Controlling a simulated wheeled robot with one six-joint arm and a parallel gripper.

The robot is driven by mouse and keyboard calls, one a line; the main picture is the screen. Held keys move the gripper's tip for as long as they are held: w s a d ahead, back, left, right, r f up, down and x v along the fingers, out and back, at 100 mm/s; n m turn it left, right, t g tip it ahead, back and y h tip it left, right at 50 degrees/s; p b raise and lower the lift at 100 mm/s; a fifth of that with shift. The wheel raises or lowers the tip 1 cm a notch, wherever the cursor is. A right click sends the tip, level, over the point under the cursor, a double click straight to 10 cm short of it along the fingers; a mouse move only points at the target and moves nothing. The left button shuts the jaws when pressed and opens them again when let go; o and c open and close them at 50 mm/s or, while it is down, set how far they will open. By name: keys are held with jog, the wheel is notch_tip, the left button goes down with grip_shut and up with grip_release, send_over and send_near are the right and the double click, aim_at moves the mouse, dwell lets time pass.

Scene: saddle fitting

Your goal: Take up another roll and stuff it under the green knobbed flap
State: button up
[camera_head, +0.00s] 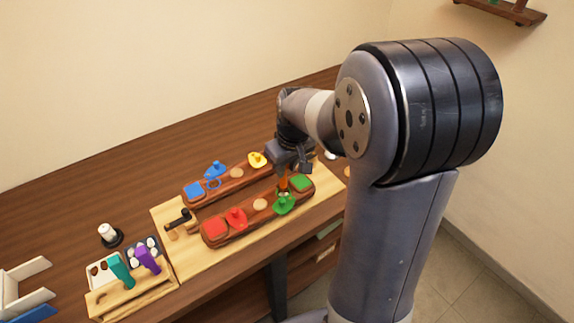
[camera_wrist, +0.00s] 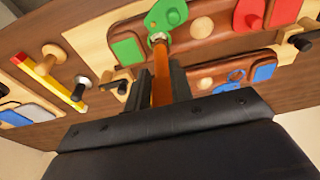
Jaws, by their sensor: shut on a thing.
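My gripper (camera_head: 285,172) is over the right end of the front red-brown board. In the wrist view, its two dark fingers (camera_wrist: 162,82) are shut on an orange-brown stick-like piece (camera_wrist: 162,72), which also shows in the head view (camera_head: 283,184). Its far end meets a small pale ring (camera_wrist: 158,39) at the edge of the green knobbed flap (camera_wrist: 172,14). Whether that ring is a roll, and whether it is under the flap, I cannot tell. The flap (camera_head: 285,204) lies on the front board, beside a green square (camera_head: 301,183).
A red flap (camera_head: 237,217) and red square (camera_head: 214,227) share the front board. The back board carries a blue flap (camera_head: 215,168) and yellow flap (camera_head: 257,159). A wooden rack with a teal-handled tool (camera_head: 120,270) and purple-handled tool (camera_head: 148,259) stands left, near white round pieces (camera_head: 153,243).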

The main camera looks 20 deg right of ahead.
jog(key=shift+f+b, duration=1.4)
jog(key=shift+f, duration=0.4)
dwell(1.0)
jog(key=shift+r, duration=0.1)
notch_tip(320, 180, up, 8)
jog(key=p, duration=0.6)
dwell(0.4)
